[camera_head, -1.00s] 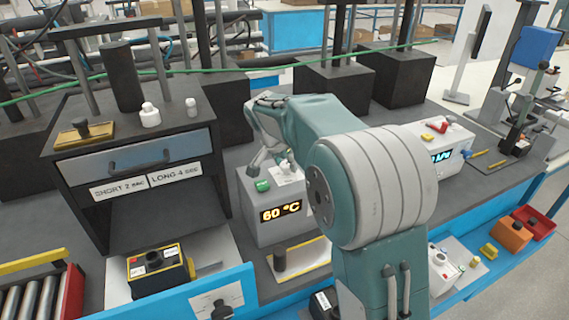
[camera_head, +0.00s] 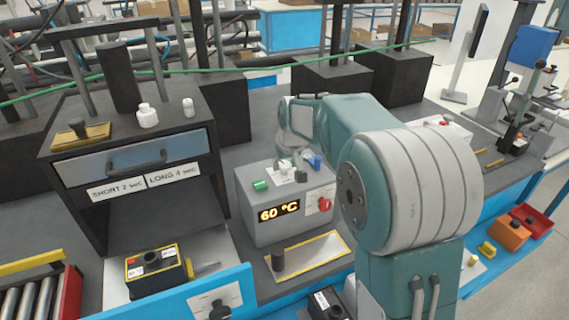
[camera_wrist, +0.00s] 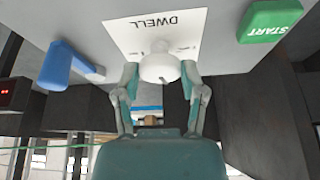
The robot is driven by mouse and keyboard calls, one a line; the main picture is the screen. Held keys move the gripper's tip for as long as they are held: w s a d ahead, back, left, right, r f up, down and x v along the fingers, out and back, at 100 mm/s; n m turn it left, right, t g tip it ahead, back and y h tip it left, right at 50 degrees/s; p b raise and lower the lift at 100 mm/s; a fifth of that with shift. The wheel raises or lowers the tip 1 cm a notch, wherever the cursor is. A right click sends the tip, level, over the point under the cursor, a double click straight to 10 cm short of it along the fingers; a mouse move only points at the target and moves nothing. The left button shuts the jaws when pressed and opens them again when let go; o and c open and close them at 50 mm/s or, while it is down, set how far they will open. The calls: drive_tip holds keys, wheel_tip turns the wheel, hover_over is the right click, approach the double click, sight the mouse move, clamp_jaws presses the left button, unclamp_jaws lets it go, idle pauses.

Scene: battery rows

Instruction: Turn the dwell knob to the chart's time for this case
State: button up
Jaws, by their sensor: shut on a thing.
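The dwell knob (camera_wrist: 160,67) is white and sits on a white plate marked DWELL (camera_wrist: 140,32). My gripper (camera_wrist: 160,82) is shut on the knob, one finger on each side; its tip also shows on top of the grey control box (camera_head: 255,228) in the head view (camera_head: 287,168). A small dark mark shows on the knob, but its setting cannot be read. White chart labels (camera_head: 145,183) on the press at left read SHORT 2 sec and LONG 4 sec. A black and yellow case (camera_head: 153,268) stands below the press; its type is unclear.
A green START button (camera_wrist: 272,20) and a blue lever (camera_wrist: 62,66) flank the knob. The box front has a 60 °C display (camera_head: 279,211) and a red knob (camera_head: 325,204). A yellow-edged plate (camera_head: 315,252) with a black post lies in front.

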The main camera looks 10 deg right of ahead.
drive_tip(key=n+y, duration=0.1)
drive_tip(key=n, duration=0.1)
drive_tip(key=n+y, duration=0.1)
drive_tip(key=n, duration=0.2)
drive_tip(key=shift+w+d+n+g, duration=0.1)
drive_tip(key=shift+d+n+g, duration=0.05)
drive_tip(key=shift+n+g, duration=0.2)
drive_tip(key=shift+f+n+g+y, duration=0.1)
drive_tip(key=shift+n+g+y, duration=0.25)
drive_tip(key=shift+n, duration=0.75)
drive_tip(key=shift+n+g+y, duration=0.3)
drive_tip(key=shift+n+y, duration=0.05)
drive_tip(key=shift+n, duration=0.7)
drive_tip(key=o, duration=1.1)
drive_tip(key=shift+w, duration=0.1)
drive_tip(key=v, duration=1.2)
drive_tip(key=shift+w, duration=0.15)
